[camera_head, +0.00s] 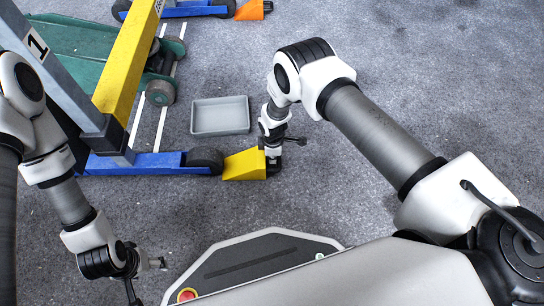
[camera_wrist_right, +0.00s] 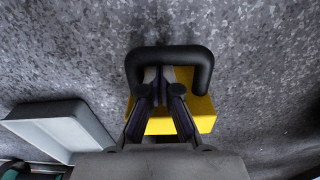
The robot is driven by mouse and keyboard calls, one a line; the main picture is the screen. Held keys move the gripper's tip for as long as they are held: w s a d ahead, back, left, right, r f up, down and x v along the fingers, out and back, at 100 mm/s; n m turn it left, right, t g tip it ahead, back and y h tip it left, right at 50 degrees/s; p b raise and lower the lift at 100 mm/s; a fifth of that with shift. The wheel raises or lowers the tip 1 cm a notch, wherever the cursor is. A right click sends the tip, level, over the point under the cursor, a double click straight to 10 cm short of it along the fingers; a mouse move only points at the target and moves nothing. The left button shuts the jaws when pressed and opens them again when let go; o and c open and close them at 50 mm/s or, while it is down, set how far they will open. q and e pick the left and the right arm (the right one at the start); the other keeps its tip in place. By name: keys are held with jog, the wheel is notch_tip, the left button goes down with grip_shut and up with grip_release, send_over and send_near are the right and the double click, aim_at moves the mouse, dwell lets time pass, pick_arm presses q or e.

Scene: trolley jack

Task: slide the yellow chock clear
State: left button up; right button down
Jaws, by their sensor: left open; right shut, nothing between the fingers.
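The yellow chock (camera_head: 240,165) lies on the floor against the right side of the black wheel (camera_head: 205,159) on the blue leg (camera_head: 140,164). Its black handle (camera_wrist_right: 204,62) is a loop, seen in the right wrist view in front of the yellow block (camera_wrist_right: 203,108). My right gripper (camera_wrist_right: 161,82) is shut, with its fingers reaching down into the loop and nothing gripped. In the head view my right gripper (camera_head: 272,163) is at the chock's right end, partly hiding the handle. My left gripper (camera_head: 156,264) is open and empty, low over the floor, away from the chock.
A grey tray (camera_head: 220,132) stands behind the chock. A yellow beam (camera_head: 128,60) and a green trolley jack (camera_head: 75,45) are at left. An orange chock (camera_head: 249,11) sits by the far wheel. The floor to the right is clear.

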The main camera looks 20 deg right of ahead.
jog(key=d+p, duration=0.1)
jog(key=d, duration=0.1)
jog(key=s+d+p, duration=0.1)
jog(key=d, duration=0.3)
jog(key=shift+s+r+p, duration=0.3)
jog(key=shift+s+p, duration=0.1)
jog(key=d, duration=0.2)
jog(key=s+d, duration=0.1)
jog(key=d, duration=0.1)
jog(key=shift+s+d+f, duration=0.15)
jog(key=shift+d+f, duration=0.05)
jog(key=shift+d, duration=0.05)
jog(key=s+d+b, duration=0.1)
jog(key=d, duration=0.2)
jog(key=s+d+b, duration=0.1)
jog(key=d, duration=0.3)
jog(key=s+d+b, duration=0.1)
jog(key=d, duration=0.2)
jog(key=shift+d+f, duration=0.15)
jog(key=shift+f, duration=0.15)
jog(key=shift+s+d+r+b, duration=0.1)
jog(key=shift+d+r+b, duration=0.1)
jog(key=shift+d+b, duration=0.15)
notch_tip(320, 180, up, 12)
